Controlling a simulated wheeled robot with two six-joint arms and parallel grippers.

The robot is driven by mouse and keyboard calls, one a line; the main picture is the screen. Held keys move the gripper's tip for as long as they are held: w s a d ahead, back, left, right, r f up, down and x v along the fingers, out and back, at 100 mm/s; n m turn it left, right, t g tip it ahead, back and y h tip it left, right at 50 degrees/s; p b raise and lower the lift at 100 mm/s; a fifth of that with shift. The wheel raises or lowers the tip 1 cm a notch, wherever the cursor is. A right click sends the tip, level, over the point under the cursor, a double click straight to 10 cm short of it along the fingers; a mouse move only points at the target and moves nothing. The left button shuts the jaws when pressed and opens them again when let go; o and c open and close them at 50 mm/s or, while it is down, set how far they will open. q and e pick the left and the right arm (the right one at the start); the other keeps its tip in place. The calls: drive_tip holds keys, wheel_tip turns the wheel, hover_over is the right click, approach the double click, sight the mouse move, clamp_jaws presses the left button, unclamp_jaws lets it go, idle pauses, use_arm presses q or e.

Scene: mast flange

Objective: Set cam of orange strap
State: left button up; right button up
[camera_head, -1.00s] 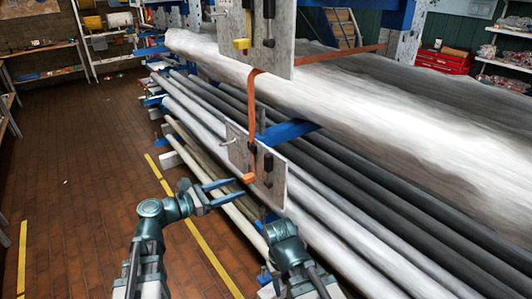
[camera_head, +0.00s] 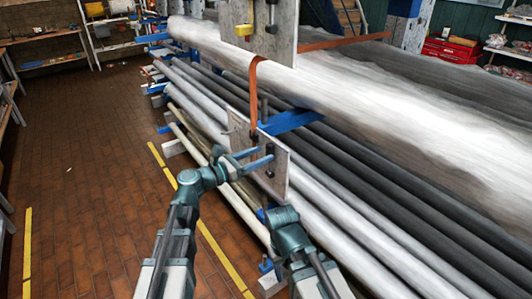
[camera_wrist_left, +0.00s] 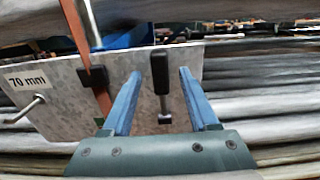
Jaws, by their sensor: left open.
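The orange strap (camera_head: 253,90) hangs from the big grey mast down to the lower metal plate (camera_head: 240,124). In the left wrist view the strap (camera_wrist_left: 76,28) passes a black block (camera_wrist_left: 93,78) on the plate, marked "70 mm" (camera_wrist_left: 28,78); its lower end runs behind my gripper. My left gripper (camera_head: 264,157) is open in front of the plate. In the left wrist view, a black handle (camera_wrist_left: 160,70) on a metal pin shows between the blue fingers (camera_wrist_left: 160,85); touching cannot be told. The orange cam is hidden now. My right arm shows at the lower middle, its fingers out of view.
An upper plate (camera_head: 285,40) carries a yellow piece (camera_head: 244,30) and a black handle. Long poles (camera_head: 340,185) lie beneath the mast on blue supports (camera_head: 292,121).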

use_arm(q)
drive_tip(key=shift+x, duration=1.35)
clamp_jaws()
idle(0.5)
